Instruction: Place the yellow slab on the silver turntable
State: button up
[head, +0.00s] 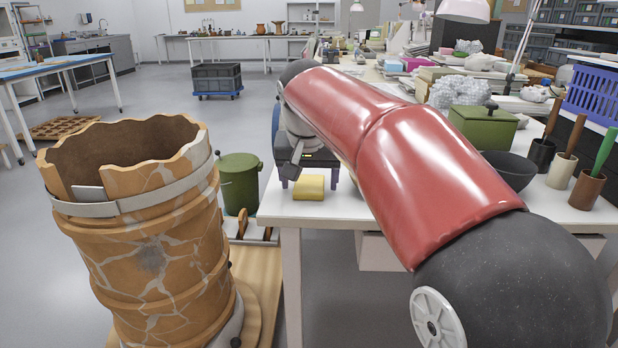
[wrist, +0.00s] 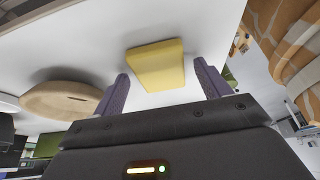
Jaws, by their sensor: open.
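The yellow slab (head: 308,187) lies flat on the white table (head: 290,212) near its left front edge. In the wrist view the yellow slab (wrist: 156,65) shows between the two purple fingers, ahead of the jaws. My gripper (wrist: 161,70) is open and empty, with a finger on either side of the slab's line and apart from it. I cannot make out a silver turntable for certain in either view.
A large cracked orange vessel (head: 150,255) with a metal band stands left of the table. A green bin (head: 238,182) is behind it. A tan round disc (wrist: 60,99) lies beside the gripper in the wrist view. A green box (head: 483,127) and dark bowl (head: 508,171) are at right.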

jog(key=p+v, duration=0.1)
jog(key=v, duration=0.6)
jog(key=shift+d+r, duration=0.15)
jog(key=shift+r, duration=0.25)
jog(key=s+d, duration=0.1)
jog(key=s+d+f, duration=0.1)
jog(key=s+d, duration=0.2)
jog(key=d, duration=0.1)
jog(key=shift+s+d+f, duration=0.2)
jog(key=shift+d+f, duration=0.05)
jog(key=shift+f, duration=0.15)
jog(key=s+d+f+y, duration=0.1)
jog(key=s+d+f, duration=0.3)
jog(key=s, duration=0.3)
jog(key=shift+s+d+f, duration=0.3)
jog(key=shift+d, duration=0.3)
jog(key=shift+o, duration=0.4)
jog(key=s+d+f+t, duration=0.1)
jog(key=s+d+f, duration=0.2)
jog(key=s+f, duration=0.8)
jog(key=shift+s+d+f+n+h, duration=0.2)
jog(key=shift+s+f+n+h, duration=0.1)
jog(key=shift+s+f+n, duration=0.15)
jog(key=shift+s+f, duration=0.1)
jog(key=shift+f, duration=0.15)
